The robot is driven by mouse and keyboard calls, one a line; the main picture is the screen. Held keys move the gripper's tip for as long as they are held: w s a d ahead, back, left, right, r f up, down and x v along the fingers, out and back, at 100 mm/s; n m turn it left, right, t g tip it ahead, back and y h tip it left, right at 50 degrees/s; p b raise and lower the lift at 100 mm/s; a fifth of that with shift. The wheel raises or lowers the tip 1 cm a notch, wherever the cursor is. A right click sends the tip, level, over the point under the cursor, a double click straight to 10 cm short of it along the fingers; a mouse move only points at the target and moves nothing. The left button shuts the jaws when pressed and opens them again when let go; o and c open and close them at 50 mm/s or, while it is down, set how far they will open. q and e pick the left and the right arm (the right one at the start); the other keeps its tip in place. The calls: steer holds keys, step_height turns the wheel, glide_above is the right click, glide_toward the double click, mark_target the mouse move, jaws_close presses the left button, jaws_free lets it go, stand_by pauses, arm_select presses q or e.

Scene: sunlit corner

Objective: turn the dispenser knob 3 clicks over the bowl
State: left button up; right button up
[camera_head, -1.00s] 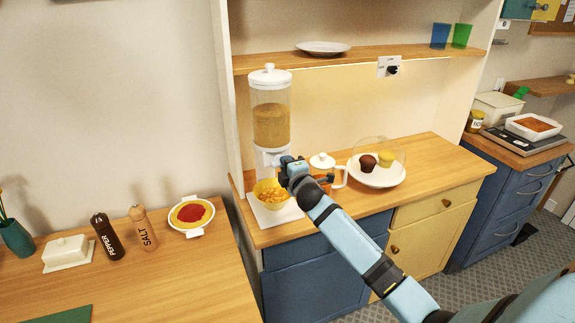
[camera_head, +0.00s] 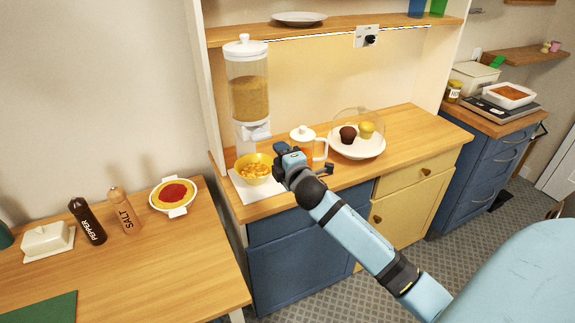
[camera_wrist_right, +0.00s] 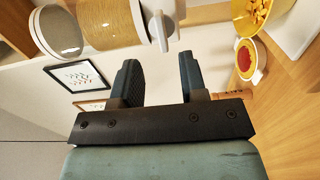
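The cereal dispenser (camera_head: 248,92) is a clear cylinder of tan grain with a white lid, standing on the counter in the head view. Its white knob (camera_head: 257,132) is on the front of the neck; the knob also shows at the top of the right wrist view (camera_wrist_right: 161,27). The yellow bowl (camera_head: 253,169), holding orange flakes, sits under the spout; part of it shows at the wrist view's upper right. My right gripper (camera_head: 278,164) is in front of the dispenser, right of the bowl. Its fingers (camera_wrist_right: 157,65) are apart, empty and clear of the knob. My left gripper is out of view.
A glass jug with a white lid (camera_head: 302,134) stands close behind my right gripper. The left table holds a pie dish (camera_head: 173,195), shakers and a butter dish.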

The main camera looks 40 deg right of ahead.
steer(key=v, duration=0.4)
steer(key=shift+s, duration=0.2)
steer(key=shift+a, duration=0.1)
